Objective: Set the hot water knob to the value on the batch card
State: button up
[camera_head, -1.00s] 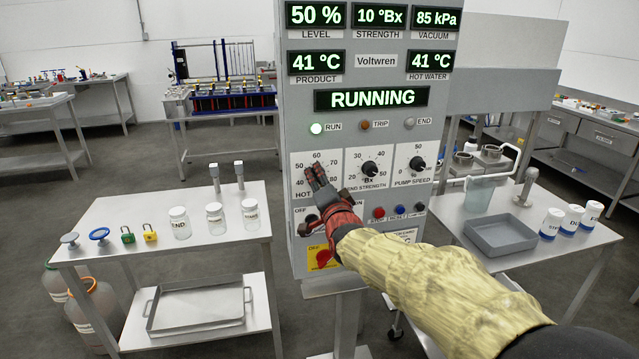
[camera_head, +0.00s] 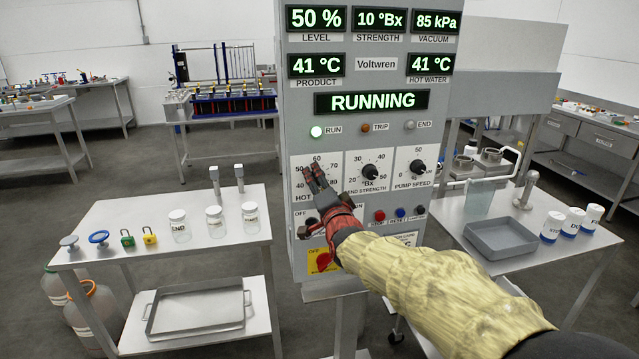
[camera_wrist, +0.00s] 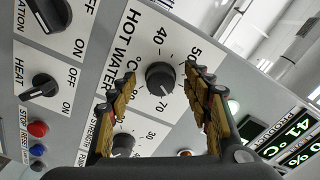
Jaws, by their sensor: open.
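The hot water knob (camera_wrist: 160,76) is a black round knob on a white dial plate in the wrist view. My gripper (camera_wrist: 160,84) is open, with one finger on each side of the knob; I cannot tell whether either finger touches it. In the head view my gripper (camera_head: 315,180) covers most of this knob and part of its scale. The knob's exact pointer setting is unclear. The hot water readout (camera_head: 430,64) shows 41 °C. I cannot make out a batch card in either view.
The end strength knob (camera_head: 370,172) and pump speed knob (camera_head: 417,167) sit to the right on the same panel. Side tables (camera_head: 120,215) with jars and trays flank the panel.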

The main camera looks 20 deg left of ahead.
jog(key=v, duration=1.2)
jog(key=shift+f, duration=0.1)
